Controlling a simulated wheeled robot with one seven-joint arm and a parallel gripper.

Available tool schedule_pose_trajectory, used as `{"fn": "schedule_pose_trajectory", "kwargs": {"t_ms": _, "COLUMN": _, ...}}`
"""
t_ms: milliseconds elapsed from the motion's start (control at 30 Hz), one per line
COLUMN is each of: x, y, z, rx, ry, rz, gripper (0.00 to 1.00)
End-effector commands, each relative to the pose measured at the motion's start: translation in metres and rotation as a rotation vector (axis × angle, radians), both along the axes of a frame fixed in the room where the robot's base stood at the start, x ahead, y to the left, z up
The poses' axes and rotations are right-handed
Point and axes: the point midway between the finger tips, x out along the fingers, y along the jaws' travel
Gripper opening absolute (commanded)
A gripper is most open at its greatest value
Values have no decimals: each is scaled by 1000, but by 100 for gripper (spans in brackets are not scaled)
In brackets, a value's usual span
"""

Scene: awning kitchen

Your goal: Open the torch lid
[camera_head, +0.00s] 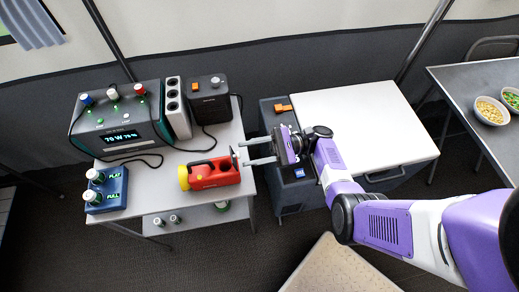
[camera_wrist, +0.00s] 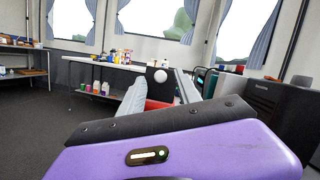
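The red torch (camera_head: 214,174) with a yellow head lies on its side on the grey table, head to the left. A small dark and pale piece at its right end (camera_head: 235,156), which may be its lid, stands by my fingertips. My gripper (camera_head: 243,153) comes in from the right with its two fingers apart, the tips close to that end. In the wrist view a dark plate with a white round knob (camera_wrist: 160,76) shows between the fingers, with red of the torch (camera_wrist: 154,104) below it. I cannot tell whether a finger touches it.
A blue battery holder (camera_head: 106,190) is at the left. A white-topped cooler (camera_head: 350,125) stands right of the table.

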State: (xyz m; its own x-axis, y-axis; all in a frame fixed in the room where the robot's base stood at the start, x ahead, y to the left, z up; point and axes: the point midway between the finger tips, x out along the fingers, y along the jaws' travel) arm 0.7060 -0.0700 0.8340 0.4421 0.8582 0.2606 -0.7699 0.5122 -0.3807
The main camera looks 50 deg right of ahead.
Motion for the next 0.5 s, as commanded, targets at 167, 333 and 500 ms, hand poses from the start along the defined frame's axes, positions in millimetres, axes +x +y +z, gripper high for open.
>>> {"fn": "schedule_pose_trajectory", "kwargs": {"t_ms": 167, "x": -7, "y": -15, "z": -8, "rx": -1, "ry": -1, "rz": -6, "gripper": 40}}
{"fn": "schedule_pose_trajectory", "kwargs": {"t_ms": 333, "x": -13, "y": -27, "z": -11, "rx": -3, "ry": -1, "rz": -4, "gripper": 40}}
{"fn": "schedule_pose_trajectory", "kwargs": {"t_ms": 500, "x": -17, "y": -36, "z": -14, "rx": -3, "ry": 0, "rz": -4, "gripper": 40}}
